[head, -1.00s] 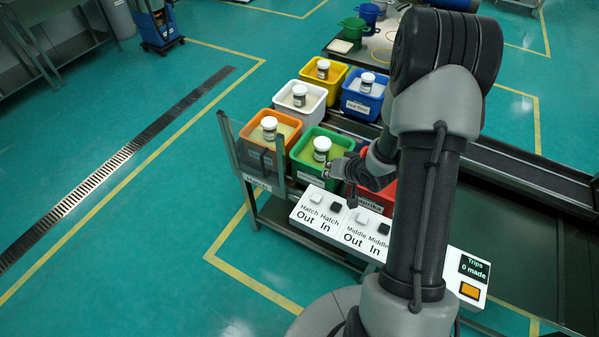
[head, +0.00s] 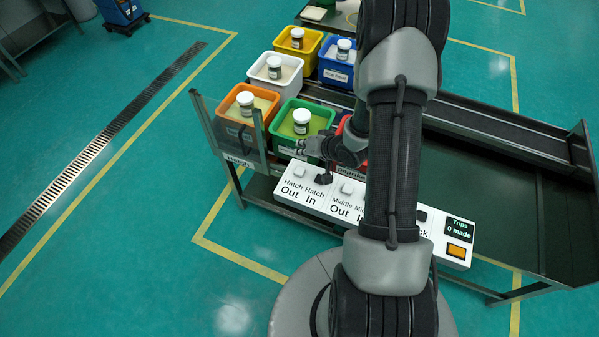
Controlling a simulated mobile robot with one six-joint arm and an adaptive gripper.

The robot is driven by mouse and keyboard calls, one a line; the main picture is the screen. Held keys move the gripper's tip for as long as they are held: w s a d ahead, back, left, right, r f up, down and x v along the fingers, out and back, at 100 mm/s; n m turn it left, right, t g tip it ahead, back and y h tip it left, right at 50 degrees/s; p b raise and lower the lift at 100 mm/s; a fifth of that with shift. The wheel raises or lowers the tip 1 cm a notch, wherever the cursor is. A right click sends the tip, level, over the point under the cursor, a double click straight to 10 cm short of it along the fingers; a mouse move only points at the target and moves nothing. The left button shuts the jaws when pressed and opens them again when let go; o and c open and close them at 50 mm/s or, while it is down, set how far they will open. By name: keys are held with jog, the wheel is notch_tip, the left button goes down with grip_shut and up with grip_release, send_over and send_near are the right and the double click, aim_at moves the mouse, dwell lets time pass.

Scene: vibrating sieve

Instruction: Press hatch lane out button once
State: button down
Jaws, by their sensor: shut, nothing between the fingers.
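The Hatch Out button (head: 299,172) is a white square button at the left end of the white control panel (head: 290,203), above its "Hatch Out" label. The fingers look shut and hold nothing. I cannot tell whether the tips touch the panel. The Hatch Out button is in clear view.
The white Middle Out button (head: 346,188) lies to the right; my arm hides the panel's middle. A trips display (head: 459,228) reads "0 made" above an orange button (head: 457,251). Behind the panel stand orange (head: 232,134), green (head: 285,140) and other bins with jars.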

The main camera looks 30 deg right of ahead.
jog(key=b, duration=0.4)
send_over(302, 169)
notch_tip(302, 169, down, 6)
jog(key=shift+r, duration=0.25)
jog(key=shift+f+b, duration=0.65)
jog(key=shift+f, duration=0.1)
jog(key=shift+f, duration=0.1)
jog(key=shift+f, duration=0.35)
